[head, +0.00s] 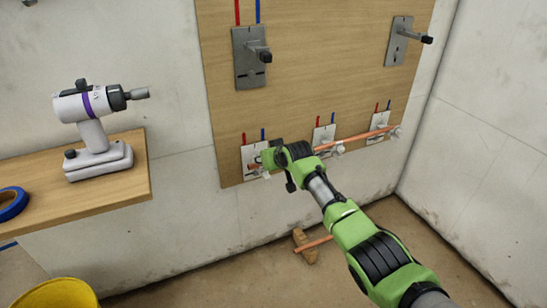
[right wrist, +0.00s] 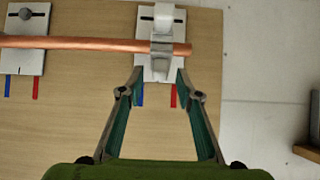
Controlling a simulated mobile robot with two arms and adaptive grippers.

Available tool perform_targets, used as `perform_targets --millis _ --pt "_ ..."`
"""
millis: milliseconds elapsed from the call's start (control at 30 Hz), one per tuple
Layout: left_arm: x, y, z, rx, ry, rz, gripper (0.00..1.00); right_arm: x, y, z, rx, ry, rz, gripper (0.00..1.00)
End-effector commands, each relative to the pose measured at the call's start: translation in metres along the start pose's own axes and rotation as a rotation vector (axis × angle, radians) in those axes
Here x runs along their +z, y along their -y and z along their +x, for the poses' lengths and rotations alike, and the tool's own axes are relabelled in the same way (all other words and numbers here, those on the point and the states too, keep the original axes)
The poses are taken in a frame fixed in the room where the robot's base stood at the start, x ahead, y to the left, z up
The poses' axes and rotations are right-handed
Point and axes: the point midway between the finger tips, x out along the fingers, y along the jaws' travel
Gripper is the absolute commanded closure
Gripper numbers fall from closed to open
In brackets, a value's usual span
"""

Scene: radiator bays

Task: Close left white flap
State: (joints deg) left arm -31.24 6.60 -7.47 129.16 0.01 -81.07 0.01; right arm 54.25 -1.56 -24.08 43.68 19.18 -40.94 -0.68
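The left white plate (head: 250,155) is on the lower wooden board, partly hidden by my right gripper. In the right wrist view the same plate (right wrist: 145,68) appears inverted, with a grey clip (right wrist: 162,50) at the end of the copper pipe (right wrist: 90,44). A white flap (right wrist: 163,18) extends from the clip toward the top of that picture; it looks swung open. My left gripper is not in view.
Two more white plates, middle (head: 323,137) and right (head: 379,125), carry the pipe. Grey brackets (head: 250,58) (head: 400,42) protrude above. A shelf (head: 110,190) with a drill (head: 95,130) stands left. A wooden block (head: 304,243) lies on the floor.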

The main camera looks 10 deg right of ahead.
Motion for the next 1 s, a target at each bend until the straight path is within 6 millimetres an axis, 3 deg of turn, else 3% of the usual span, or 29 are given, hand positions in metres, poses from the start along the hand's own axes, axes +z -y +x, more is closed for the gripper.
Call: perform_targets --millis 700,1000 --pt "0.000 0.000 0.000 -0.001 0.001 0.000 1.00 0.001 0.000 -0.090 0.002 -0.001 -0.001 0.68" --pt "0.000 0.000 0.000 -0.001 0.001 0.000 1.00 0.001 0.000 -0.108 0.001 0.000 0.000 0.68"
